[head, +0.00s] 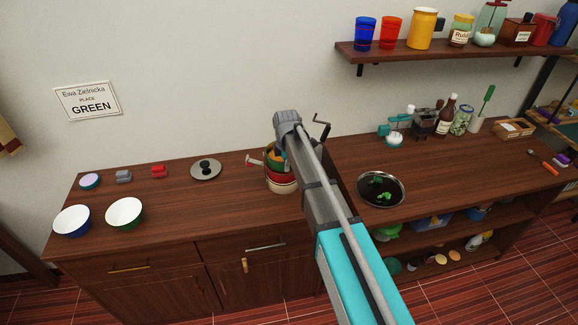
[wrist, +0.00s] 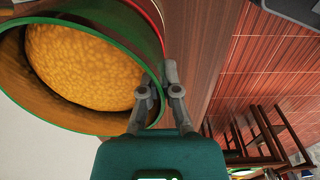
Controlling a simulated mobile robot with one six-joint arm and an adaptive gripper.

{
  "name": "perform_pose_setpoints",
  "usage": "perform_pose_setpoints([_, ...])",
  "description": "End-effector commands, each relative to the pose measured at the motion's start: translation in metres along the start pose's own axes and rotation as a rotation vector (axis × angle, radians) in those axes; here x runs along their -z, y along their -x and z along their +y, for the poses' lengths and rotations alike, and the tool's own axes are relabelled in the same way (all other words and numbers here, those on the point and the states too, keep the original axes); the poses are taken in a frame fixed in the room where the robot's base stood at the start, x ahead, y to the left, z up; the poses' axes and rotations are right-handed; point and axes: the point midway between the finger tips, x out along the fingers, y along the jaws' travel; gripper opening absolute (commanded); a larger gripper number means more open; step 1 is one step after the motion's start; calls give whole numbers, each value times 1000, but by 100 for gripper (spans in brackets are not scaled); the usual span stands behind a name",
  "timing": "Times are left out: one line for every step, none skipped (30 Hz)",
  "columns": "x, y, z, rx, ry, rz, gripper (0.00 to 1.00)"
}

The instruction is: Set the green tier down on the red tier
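The green tier (wrist: 110,129) fills the left of the wrist view, with a lumpy yellow food (wrist: 85,65) inside it. My gripper (wrist: 160,85) has one finger inside its wall and one outside, closed on the rim. In the head view the green tier (head: 273,163) is at the top of a stack, partly hidden by my arm. The red tier (head: 281,177) shows just below it, above a cream-coloured base (head: 283,188). A red edge (wrist: 152,12) also shows beside the green wall in the wrist view. I cannot tell whether the tiers touch.
A grey lid-like disc (head: 206,171) lies left of the stack. A blue bowl (head: 72,220) and a green bowl (head: 124,213) stand further left. A round tray (head: 381,203) with green pieces is at right. A hand crank (head: 321,129) stands behind. The counter front is clear.

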Motion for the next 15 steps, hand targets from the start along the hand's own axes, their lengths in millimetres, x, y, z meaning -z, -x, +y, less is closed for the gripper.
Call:
perform_pose_setpoints([0, 0, 0, 0, 0, 0, 0])
perform_pose_setpoints([0, 0, 0, 0, 0, 0, 0])
perform_pose_setpoints([0, 0, 0, 0, 0, 0, 0])
perform_pose_setpoints([0, 0, 0, 0, 0, 0, 0])
perform_pose_setpoints([0, 0, 0, 0, 0, 0, 0])
perform_pose_setpoints([0, -1, 0, 0, 0, 0, 0])
perform_pose_setpoints([0, -1, 0, 0, 0, 0, 0])
perform_pose_setpoints([0, -2, 0, 0, 0, 0, 0])
perform_pose_setpoints([0, -2, 0, 0, 0, 0, 0])
perform_pose_setpoints([0, -2, 0, 0, 0, 0, 0])
perform_pose_setpoints([0, -3, 0, 0, 0, 0, 0])
perform_pose_setpoints([0, -4, 0, 0, 0, 0, 0])
perform_pose_setpoints([0, -4, 0, 0, 0, 0, 0])
perform_pose_setpoints([0, -4, 0, 0, 0, 0, 0])
perform_pose_setpoints([0, -5, 0, 0, 0, 0, 0])
